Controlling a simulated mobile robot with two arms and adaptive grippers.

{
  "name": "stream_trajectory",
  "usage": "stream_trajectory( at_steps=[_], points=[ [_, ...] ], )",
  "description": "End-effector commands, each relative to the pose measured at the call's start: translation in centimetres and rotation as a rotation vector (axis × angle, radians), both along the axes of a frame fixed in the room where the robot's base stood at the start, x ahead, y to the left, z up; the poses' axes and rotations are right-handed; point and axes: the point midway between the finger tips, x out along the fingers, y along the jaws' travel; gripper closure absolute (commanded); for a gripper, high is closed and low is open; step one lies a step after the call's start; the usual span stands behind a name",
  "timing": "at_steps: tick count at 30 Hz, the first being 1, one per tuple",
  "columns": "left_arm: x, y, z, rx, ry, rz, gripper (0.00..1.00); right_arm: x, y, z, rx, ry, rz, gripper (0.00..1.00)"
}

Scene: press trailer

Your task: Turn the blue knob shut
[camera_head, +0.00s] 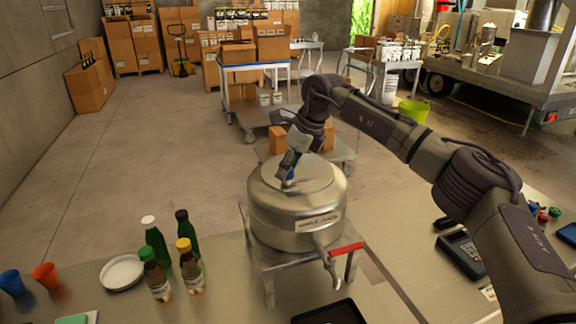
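A round steel tank (262,205) stands on a metal stand at the front middle, with a label on its side. A small patch of blue (291,174) shows on top of its lid, mostly hidden by my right gripper; it looks like the blue knob. My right gripper (286,178) points down at the lid, its fingers at the blue patch. I cannot tell whether the fingers are closed on it or only beside it. A tap with a red handle (346,249) sticks out from the tank's lower front. My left gripper is not in view.
Several bottles (158,245) and a white plate (122,272) stand left of the tank. Orange (46,275) and blue (11,282) cups are at far left. A card terminal (462,254) lies to the right. Behind are carts, boxes and open floor.

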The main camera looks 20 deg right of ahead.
Motion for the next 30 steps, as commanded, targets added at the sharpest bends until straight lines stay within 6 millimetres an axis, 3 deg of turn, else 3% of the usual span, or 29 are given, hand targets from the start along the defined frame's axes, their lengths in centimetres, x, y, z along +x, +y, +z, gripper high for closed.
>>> stream_trajectory(
  at_steps=[1, 6, 17, 30],
  points=[
    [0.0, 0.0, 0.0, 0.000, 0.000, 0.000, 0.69, 0.0, 0.0, 0.0, 0.000, 0.000, 0.000, 0.69],
    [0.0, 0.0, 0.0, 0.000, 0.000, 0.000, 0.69, 0.0, 0.0, 0.0, 0.000, 0.000, 0.000, 0.97],
    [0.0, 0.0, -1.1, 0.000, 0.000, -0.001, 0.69, 0.0, 0.1, -0.2, 0.000, -0.002, -0.062, 0.97],
    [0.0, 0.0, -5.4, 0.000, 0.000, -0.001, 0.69, -0.1, 0.3, -0.4, -0.001, -0.004, -0.410, 0.97]
  ],
)
